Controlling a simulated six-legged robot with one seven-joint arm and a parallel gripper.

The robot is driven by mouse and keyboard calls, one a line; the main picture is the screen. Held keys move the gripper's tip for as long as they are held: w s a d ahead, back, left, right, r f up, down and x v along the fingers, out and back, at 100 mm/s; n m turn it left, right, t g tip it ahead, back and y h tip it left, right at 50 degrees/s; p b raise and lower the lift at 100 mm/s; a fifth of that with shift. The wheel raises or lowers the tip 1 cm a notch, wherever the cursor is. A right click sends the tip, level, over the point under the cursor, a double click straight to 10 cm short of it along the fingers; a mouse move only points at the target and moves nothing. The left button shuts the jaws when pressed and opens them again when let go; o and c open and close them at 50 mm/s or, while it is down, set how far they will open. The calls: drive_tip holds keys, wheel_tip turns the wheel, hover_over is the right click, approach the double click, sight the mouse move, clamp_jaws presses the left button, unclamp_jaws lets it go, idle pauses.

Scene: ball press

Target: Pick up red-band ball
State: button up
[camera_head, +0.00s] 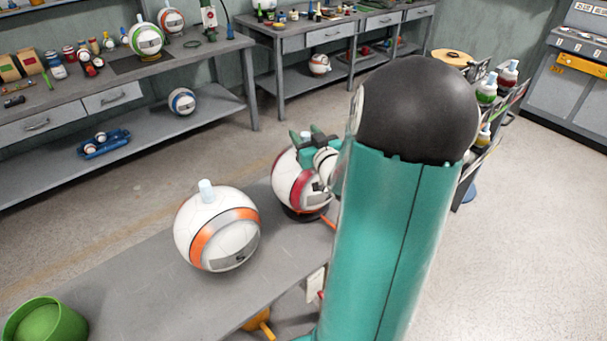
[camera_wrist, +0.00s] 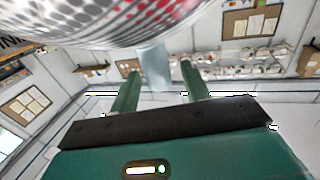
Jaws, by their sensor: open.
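The red-band ball (camera_head: 284,184), white with a dark red band, sits on a dark ring on the grey bench, partly hidden by my gripper and arm. My gripper (camera_head: 306,134) is at the top of this ball, with its fingers open. In the wrist view, the ball's speckled underside-up surface (camera_wrist: 130,22) fills the top. Its pale blue nub (camera_wrist: 155,68) shows between the two green fingers of my gripper (camera_wrist: 160,70), with gaps at both sides. Whether a finger touches the ball I cannot tell.
An orange-band ball (camera_head: 218,228) with a pale nub stands left on the same bench (camera_head: 130,285). A green bowl (camera_head: 45,322) is at the near left. Shelved workbenches (camera_head: 120,100) with balls and small items stand behind. A cart (camera_head: 490,135) with bottles is at right.

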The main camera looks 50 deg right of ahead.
drive_tip(key=shift+w, duration=0.1)
clamp_jaws()
drive_tip(key=shift+r, duration=0.15)
idle(0.3)
